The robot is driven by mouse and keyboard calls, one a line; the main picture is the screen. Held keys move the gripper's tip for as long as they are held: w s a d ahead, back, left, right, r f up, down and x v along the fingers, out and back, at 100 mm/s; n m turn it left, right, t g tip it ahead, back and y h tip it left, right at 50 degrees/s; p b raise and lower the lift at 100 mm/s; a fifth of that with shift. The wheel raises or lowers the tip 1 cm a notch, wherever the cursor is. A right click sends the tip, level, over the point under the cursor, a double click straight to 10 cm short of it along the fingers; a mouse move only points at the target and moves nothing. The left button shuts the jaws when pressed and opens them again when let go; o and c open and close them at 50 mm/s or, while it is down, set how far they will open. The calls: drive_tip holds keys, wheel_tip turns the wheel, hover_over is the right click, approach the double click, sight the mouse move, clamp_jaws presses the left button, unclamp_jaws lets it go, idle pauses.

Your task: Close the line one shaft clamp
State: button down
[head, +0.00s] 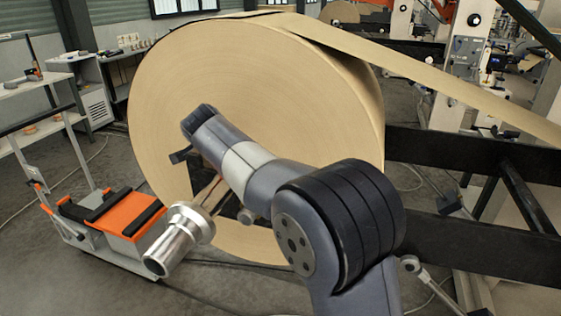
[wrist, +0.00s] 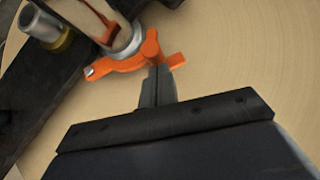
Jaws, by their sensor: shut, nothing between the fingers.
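The orange shaft clamp (wrist: 130,62) shows in the wrist view around a silver collar at the shaft, against the kraft roll's face. One orange lug (wrist: 175,62) sticks out at its right, and a small bright bolt or pin end shows at its left. My gripper (wrist: 158,72) is shut and empty. Its fingertips are at the clamp's lower right side, close to the lug; I cannot tell whether they touch. In the head view my arm covers the clamp and the gripper. The silver shaft end (head: 178,240) shows there below the arm.
An orange-topped cart (head: 112,225) stands at the left. Black frame beams (head: 470,160) are at the right. A dark bar (wrist: 40,75) lies left of the clamp.

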drive_tip(key=a+f+n+h+p, duration=0.1)
drive_tip(key=a+f+p, duration=0.1)
drive_tip(key=w+a+f+n+g+h+p, duration=0.1)
drive_tip(key=a+h+p, duration=0.1)
drive_tip(key=p, duration=0.1)
drive_tip(key=shift+w+f+g, duration=0.2)
drive_tip(key=shift+f+g, duration=0.1)
drive_tip(key=shift+f, duration=0.1)
drive_tip(key=shift+f, duration=0.15)
